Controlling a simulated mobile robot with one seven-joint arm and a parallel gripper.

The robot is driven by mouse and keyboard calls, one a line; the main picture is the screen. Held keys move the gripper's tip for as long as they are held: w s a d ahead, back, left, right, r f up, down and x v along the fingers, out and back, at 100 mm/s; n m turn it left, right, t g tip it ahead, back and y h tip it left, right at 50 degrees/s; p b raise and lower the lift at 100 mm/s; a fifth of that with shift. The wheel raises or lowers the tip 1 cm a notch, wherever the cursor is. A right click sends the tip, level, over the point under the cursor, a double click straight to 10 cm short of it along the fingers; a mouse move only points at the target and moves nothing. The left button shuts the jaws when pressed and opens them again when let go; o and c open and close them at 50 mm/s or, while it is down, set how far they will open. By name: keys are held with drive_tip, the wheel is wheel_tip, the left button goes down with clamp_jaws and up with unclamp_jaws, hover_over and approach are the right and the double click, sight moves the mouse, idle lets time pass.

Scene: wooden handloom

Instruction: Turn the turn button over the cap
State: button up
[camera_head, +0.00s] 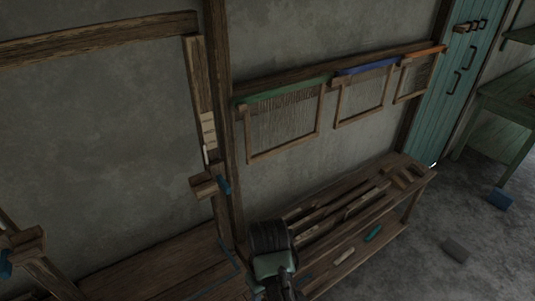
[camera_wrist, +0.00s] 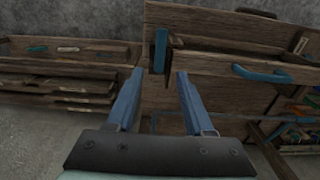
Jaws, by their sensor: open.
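In the wrist view, a small upright blue bar (camera_wrist: 160,50), apparently the turn button, stands against the edge of a wooden beam (camera_wrist: 220,68). A small notched wooden part (camera_wrist: 174,50) is beside it, and I cannot tell whether this is the cap. My gripper (camera_wrist: 159,75) is open and empty, its two blue fingers pointing toward the blue bar, which shows beyond the gap between them. No contact shows. In the head view, my arm is at the bottom middle and its fingers cannot be made out.
A curved blue handle (camera_wrist: 262,73) is fixed to the wood at the right. A low wooden bench (camera_head: 408,207) with tools stands along the wall, under hanging framed reeds (camera_head: 284,118). A teal door (camera_head: 456,75) is at the back right.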

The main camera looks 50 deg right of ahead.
wheel_tip(320, 180, down, 8)
drive_tip(key=shift+r+p, duration=0.15)
drive_tip(key=shift+p, duration=0.15)
clamp_jaws()
